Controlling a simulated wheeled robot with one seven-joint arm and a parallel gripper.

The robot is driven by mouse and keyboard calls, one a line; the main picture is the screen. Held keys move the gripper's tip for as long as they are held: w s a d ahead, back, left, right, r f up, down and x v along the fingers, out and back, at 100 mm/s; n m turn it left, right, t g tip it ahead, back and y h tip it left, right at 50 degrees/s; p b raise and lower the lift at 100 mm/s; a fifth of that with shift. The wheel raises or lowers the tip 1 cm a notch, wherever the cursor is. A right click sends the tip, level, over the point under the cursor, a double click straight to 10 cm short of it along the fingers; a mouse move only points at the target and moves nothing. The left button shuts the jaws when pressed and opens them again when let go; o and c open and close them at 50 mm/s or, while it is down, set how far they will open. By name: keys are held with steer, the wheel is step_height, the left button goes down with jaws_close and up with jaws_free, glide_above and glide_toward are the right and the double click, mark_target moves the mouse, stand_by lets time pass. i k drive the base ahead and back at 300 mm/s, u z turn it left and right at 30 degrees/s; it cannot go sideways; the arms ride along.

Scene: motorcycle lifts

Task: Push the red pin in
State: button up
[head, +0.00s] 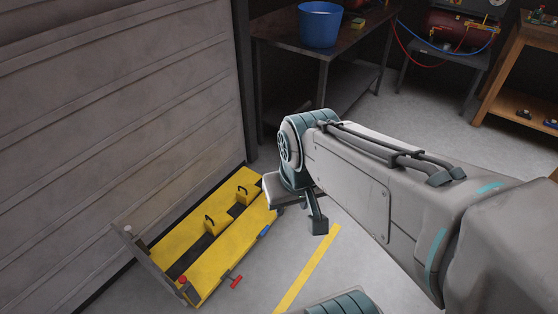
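A yellow motorcycle lift (222,247) lies low on the floor beside the shutter wall. A small red T-shaped pin (235,282) sticks out from its right side near the front end. I see nothing held.
A small blue part (264,231) is on the lift's right side. A yellow floor line (308,268) runs right of the lift, with clear floor between. A dark bench (345,45) with a blue bucket (320,24) stands behind.

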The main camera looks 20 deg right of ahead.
mark_target(183, 280)
steer(key=u, duration=1.35)
